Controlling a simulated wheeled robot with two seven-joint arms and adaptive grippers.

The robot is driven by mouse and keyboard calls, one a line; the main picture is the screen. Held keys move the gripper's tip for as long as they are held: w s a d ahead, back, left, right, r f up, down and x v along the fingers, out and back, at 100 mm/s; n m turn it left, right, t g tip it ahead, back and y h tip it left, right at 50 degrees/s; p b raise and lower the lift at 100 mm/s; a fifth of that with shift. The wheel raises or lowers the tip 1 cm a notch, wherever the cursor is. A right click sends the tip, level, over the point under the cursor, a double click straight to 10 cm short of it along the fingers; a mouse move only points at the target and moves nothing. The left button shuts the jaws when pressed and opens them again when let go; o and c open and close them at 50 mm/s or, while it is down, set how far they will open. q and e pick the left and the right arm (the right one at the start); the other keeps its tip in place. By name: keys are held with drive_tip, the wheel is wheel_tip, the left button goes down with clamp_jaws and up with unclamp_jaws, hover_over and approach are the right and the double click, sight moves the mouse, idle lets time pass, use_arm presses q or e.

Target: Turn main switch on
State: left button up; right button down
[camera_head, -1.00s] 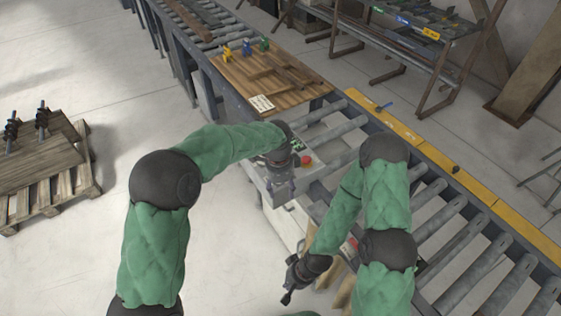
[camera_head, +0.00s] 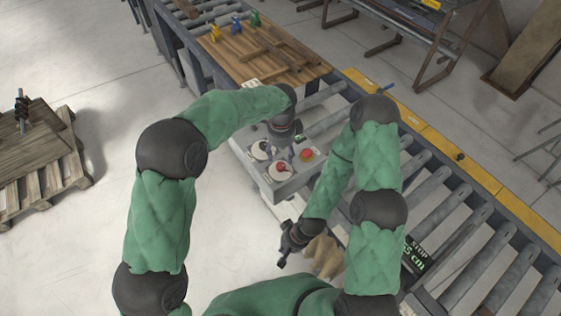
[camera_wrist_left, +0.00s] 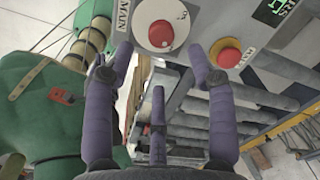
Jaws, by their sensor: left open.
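In the left wrist view the main switch (camera_wrist_left: 161,32) is a round white dial with a red knob, beside a plate lettered MAIN (camera_wrist_left: 123,14). My left gripper (camera_wrist_left: 160,52) is open, its purple fingers spread, with the dial showing beyond and between their tips. I see no contact with the knob. In the head view the left gripper (camera_head: 280,152) hangs over the grey control box (camera_head: 255,178), which bears two white dials with red knobs. I cannot tell there which is the main one. My right gripper (camera_head: 284,260) is lower, away from the box; its fingers are too small to read.
A red push button (camera_wrist_left: 228,54) on a yellow base sits right of the switch; it also shows in the head view (camera_head: 307,154). A roller conveyor (camera_head: 450,230) runs along the right. A wooden board (camera_head: 250,58) lies behind. A pallet (camera_head: 40,165) stands left on open floor.

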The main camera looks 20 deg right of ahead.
sight(281, 165)
use_arm(q)
drive_tip(key=f, duration=0.6)
drive_tip(key=shift+w+f, duration=0.2)
drive_tip(key=shift+f, duration=0.15)
clamp_jaws()
